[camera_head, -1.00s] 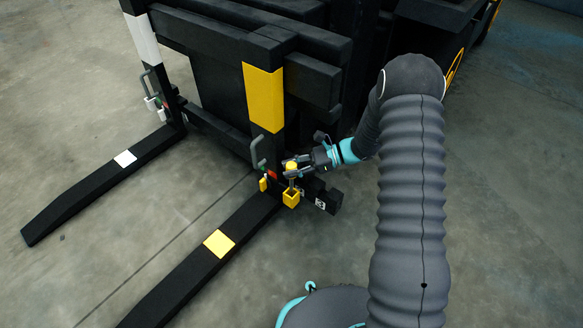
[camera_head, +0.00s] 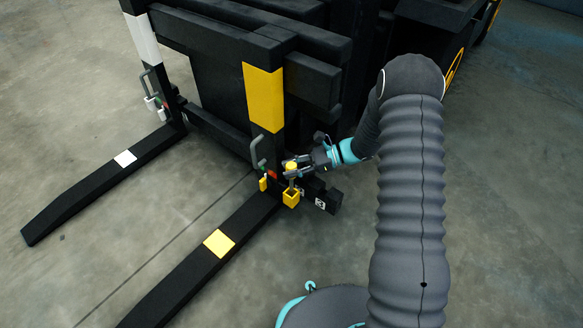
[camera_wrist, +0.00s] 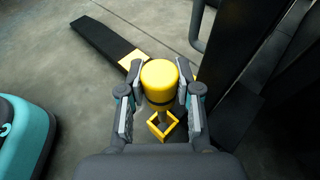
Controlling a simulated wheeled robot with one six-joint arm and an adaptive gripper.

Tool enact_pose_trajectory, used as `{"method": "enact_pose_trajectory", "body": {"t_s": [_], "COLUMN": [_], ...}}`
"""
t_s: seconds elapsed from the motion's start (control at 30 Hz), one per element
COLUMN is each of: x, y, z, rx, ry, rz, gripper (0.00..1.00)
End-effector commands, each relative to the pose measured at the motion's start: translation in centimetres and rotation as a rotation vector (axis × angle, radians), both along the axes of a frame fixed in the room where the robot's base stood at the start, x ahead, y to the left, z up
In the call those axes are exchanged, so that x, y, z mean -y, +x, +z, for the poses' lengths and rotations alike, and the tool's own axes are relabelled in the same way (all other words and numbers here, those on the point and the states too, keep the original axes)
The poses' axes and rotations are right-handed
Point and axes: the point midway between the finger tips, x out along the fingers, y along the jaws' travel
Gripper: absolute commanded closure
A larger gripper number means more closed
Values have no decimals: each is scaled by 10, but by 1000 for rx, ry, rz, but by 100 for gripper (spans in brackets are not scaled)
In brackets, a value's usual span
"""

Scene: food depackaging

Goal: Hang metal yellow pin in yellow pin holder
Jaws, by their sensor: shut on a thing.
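The metal yellow pin has a yellow cylindrical head (camera_wrist: 160,78) with a dark band and a grey metal shaft below. My gripper (camera_wrist: 160,92) is shut on the pin, with one finger on each side of the head. In the head view my gripper (camera_head: 291,168) holds the pin upright above the yellow pin holder (camera_head: 291,198). In the wrist view the holder (camera_wrist: 154,134) is a square yellow open-topped box, and the shaft's lower end is at its opening. I cannot tell how deep the tip is inside. The gripper partly hides the shaft.
The holder is at the foot of a black fork upright with a yellow band (camera_head: 264,98). A grey handle (camera_head: 257,152) and a small yellow part (camera_head: 263,184) are close on its left. A black fork (camera_head: 190,278) runs toward the front. Bare floor lies between the forks.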

Motion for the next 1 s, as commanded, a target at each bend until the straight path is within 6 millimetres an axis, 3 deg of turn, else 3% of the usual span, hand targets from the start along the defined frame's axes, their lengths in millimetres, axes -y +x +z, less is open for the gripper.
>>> {"method": "enact_pose_trajectory", "body": {"t_s": [1.0], "x": [0], "y": [0], "z": [-23], "rx": [0], "ry": [0], "rz": [0], "gripper": [100]}}
